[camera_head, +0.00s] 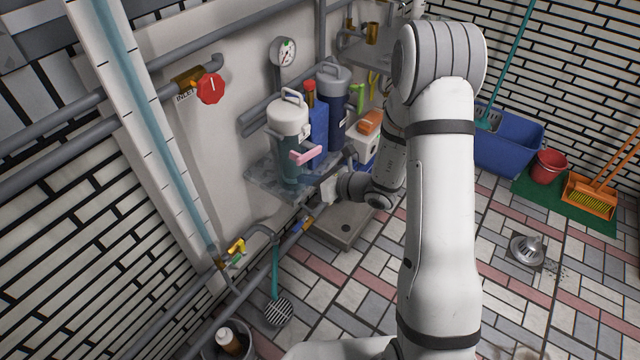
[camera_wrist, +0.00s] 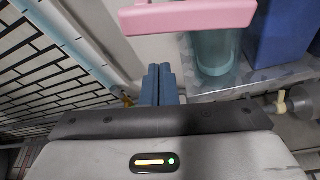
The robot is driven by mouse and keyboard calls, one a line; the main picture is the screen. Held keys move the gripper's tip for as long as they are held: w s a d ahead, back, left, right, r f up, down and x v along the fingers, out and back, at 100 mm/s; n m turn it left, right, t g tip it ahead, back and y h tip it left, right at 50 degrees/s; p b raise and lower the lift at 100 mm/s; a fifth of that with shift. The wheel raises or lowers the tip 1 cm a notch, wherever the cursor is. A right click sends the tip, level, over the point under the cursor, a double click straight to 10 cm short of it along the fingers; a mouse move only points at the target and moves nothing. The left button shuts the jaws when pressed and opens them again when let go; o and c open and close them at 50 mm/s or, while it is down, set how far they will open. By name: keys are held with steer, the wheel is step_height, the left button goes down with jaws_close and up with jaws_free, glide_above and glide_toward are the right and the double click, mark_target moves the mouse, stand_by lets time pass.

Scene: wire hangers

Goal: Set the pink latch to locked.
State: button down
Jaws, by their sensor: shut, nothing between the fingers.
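The pink latch (camera_head: 305,156) is a bar on the front of a white-lidded canister with a teal lower body (camera_head: 290,135). In the wrist view the pink latch (camera_wrist: 188,16) spans the top of the picture, roughly level. My gripper (camera_wrist: 160,72) is shut and empty, its blue-grey fingertips just below the latch in that view. A small gap shows between the tips and the latch there. In the head view my gripper (camera_head: 328,188) is low and right of the canister, partly hard to make out. The latch's locked or unlocked setting cannot be told.
The canister stands on a grey wall shelf (camera_head: 262,172) beside a blue container (camera_head: 319,126) and a dark cylinder (camera_head: 334,90). A white box with an orange item (camera_head: 371,122) is behind my wrist. Pipes and a red valve (camera_head: 210,89) run along the left wall.

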steer(key=shift+w+d+r, duration=0.15)
steer(key=shift+d+r, duration=0.05)
steer(key=shift+r, duration=0.65)
steer(key=shift+w+d+r, duration=0.1)
steer(key=shift+d+r, duration=0.1)
steer(key=shift+r, duration=0.6)
steer(key=shift+w+d+r+m+p, duration=0.15)
steer(key=shift+r+m+p, duration=0.15)
steer(key=shift+p, duration=0.3)
